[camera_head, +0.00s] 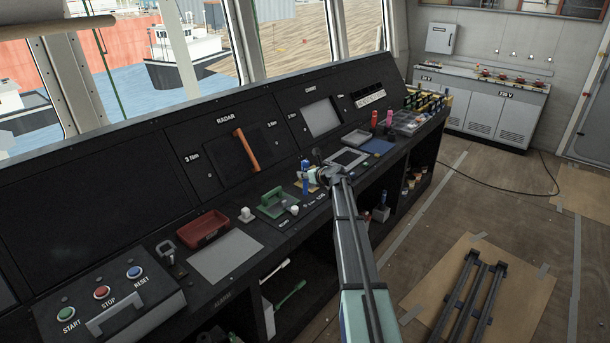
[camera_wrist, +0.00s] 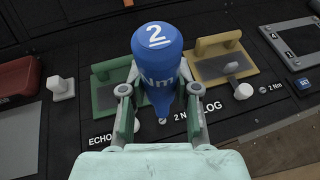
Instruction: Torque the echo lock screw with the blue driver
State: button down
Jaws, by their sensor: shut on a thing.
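The blue driver (camera_wrist: 158,55), marked 2 Nm, is held upright between the fingers of my gripper (camera_wrist: 158,92). It also shows in the head view (camera_head: 305,168), beside my gripper (camera_head: 318,178). The green echo unit (camera_wrist: 104,97) with its raised handle lies left of the driver; it shows in the head view too (camera_head: 270,204). The ECHO label (camera_wrist: 102,140) is in front of it. A pale knob (camera_wrist: 137,124) by the unit's right side is partly hidden behind my left finger and may be the echo lock screw. I cannot tell whether the driver tip touches anything.
A yellow unit (camera_wrist: 225,65) with a white knob (camera_wrist: 243,91) lies right of the driver, by the LOG label. A white knob (camera_wrist: 61,88) and a red tray (camera_head: 203,229) stand to the left. Bottles and bins (camera_head: 408,120) stand at the console's far end.

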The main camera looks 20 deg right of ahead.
aim_at(306, 188)
jog(key=shift+r, duration=0.1)
jog(key=shift+f+b, duration=1.2)
jog(key=shift+f, duration=2.1)
jog(key=shift+s+a+f, duration=0.1)
jog(key=shift+f, duration=0.3)
jog(key=shift+p, duration=0.6)
dwell(1.4)
jog(key=shift+r, duration=0.15)
dwell(0.6)
jog(key=shift+r+p, duration=2.15)
jog(key=shift+r, duration=0.8)
